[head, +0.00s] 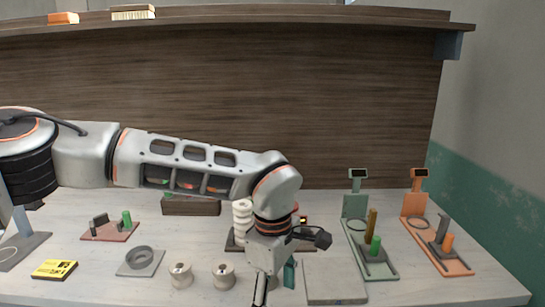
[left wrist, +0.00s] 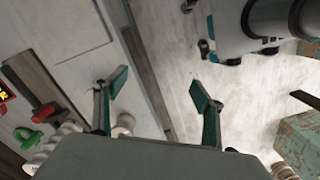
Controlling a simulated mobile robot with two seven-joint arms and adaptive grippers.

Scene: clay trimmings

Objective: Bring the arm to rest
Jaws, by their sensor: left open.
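My left arm reaches in from the left across the table (head: 470,290) in the head view. Its left gripper (head: 275,285) points down over the front of the table, between two spools and a flat grey board. In the left wrist view the two teal-tipped fingers of this gripper (left wrist: 158,90) stand wide apart with nothing between them. The table edge and the pale floor show beyond the fingers. My right gripper is in neither view.
A green stand (head: 355,206) and an orange stand (head: 415,205) are at the right. A wooden panel closes the back.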

